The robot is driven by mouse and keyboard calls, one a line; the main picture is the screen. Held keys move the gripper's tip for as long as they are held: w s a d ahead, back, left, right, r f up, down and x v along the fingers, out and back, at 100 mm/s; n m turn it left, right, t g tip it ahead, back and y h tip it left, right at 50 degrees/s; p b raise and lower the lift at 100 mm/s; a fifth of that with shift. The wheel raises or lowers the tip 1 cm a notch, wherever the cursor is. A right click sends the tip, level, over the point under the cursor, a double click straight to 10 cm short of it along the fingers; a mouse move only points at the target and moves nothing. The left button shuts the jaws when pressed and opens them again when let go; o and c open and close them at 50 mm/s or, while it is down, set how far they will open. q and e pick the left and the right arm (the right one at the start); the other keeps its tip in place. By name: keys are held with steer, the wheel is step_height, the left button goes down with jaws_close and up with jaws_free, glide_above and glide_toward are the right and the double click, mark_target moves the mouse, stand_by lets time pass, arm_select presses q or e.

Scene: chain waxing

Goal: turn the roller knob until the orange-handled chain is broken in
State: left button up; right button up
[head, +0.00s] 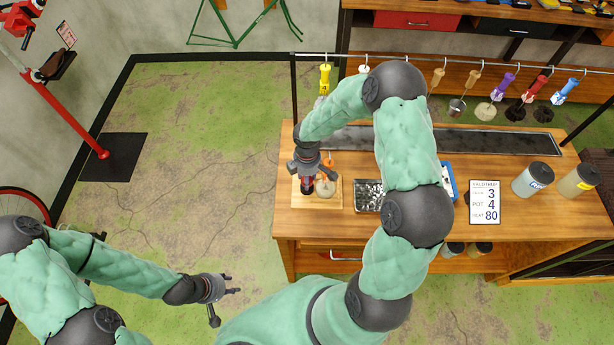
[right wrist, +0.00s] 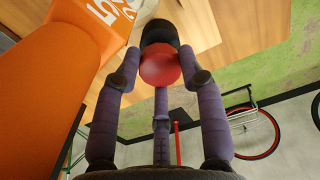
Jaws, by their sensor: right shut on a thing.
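The roller knob is red and black. The orange handle (right wrist: 65,85) fills the left of the right wrist view, close beside the gripper. In the head view a greyish chain coil (head: 325,188) lies beside the knob. My left gripper (head: 228,287) is open and empty above the floor.
Several chains with coloured handles hang from a rail (head: 450,60) behind the bench. A metal tray of small parts (head: 368,196), a sign (head: 485,202) and two jars (head: 532,180) stand on the bench. The floor (head: 190,130) left of the bench is clear.

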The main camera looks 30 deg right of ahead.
steer(key=shift+n, duration=0.4)
steer(key=o, duration=1.2)
steer(key=shift+c, duration=0.2)
steer(key=shift+r, duration=0.1)
step_height(320, 180, up, 12)
